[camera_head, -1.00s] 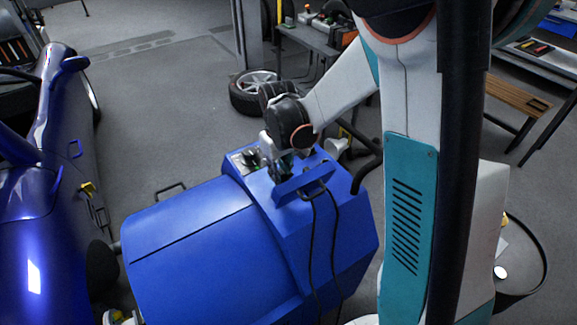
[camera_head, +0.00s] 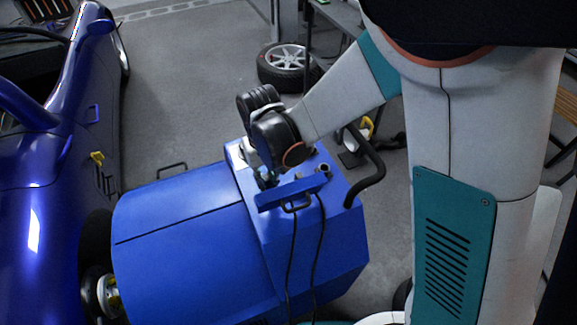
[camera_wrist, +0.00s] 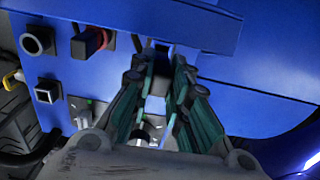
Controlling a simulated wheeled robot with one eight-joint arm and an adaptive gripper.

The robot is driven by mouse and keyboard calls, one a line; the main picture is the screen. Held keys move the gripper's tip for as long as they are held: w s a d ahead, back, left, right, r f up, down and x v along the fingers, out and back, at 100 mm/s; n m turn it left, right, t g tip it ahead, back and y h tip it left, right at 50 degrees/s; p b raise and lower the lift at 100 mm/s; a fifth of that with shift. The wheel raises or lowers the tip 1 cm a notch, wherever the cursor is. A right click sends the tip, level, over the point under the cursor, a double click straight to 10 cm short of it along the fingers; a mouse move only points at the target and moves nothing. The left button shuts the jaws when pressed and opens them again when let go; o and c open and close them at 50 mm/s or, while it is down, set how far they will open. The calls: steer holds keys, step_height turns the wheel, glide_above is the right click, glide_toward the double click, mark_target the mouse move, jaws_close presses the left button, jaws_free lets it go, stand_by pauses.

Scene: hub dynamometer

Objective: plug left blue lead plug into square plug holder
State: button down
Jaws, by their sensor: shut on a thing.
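In the wrist view, the teal fingers of my gripper (camera_wrist: 162,64) are shut on the blue lead plug (camera_wrist: 158,82), a small dark blue piece mostly covered by the fingers. The square plug holder (camera_wrist: 47,92), a dark square opening with a pale rim, is on the blue top panel to the left of the fingers, apart from the plug. In the head view, my gripper (camera_head: 264,179) is low over the blue machine (camera_head: 185,225), behind its raised front lip. The fingertips and the held plug are too small to make out there.
A round holder (camera_wrist: 37,40) and a holder with a red plug (camera_wrist: 95,41) sit near the square one. A raised blue lip (camera_wrist: 150,22) runs close to the fingertips. Black leads (camera_head: 292,255) hang down the machine's front. A blue car (camera_head: 40,190) stands at left.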

steer(key=shift+r+p, duration=4.3)
steer(key=shift+r, duration=0.8)
steer(key=shift+w+d+p, duration=0.85)
steer(key=shift+w+d, duration=2.5)
steer(key=shift+w, duration=1.55)
steer(key=shift+w+d+p, duration=0.8)
steer(key=shift+w+d, duration=2.5)
steer(key=shift+w, duration=1.55)
step_height(320, 180, down, 11)
steer(key=b, duration=0.8)
steer(key=shift+f+b, duration=0.25)
steer(key=shift+b, duration=0.15)
steer(key=shift+f+b, duration=0.3)
steer(key=shift+f, duration=0.05)
steer(key=shift+f+b, duration=0.35)
steer(key=shift+f, duration=0.1)
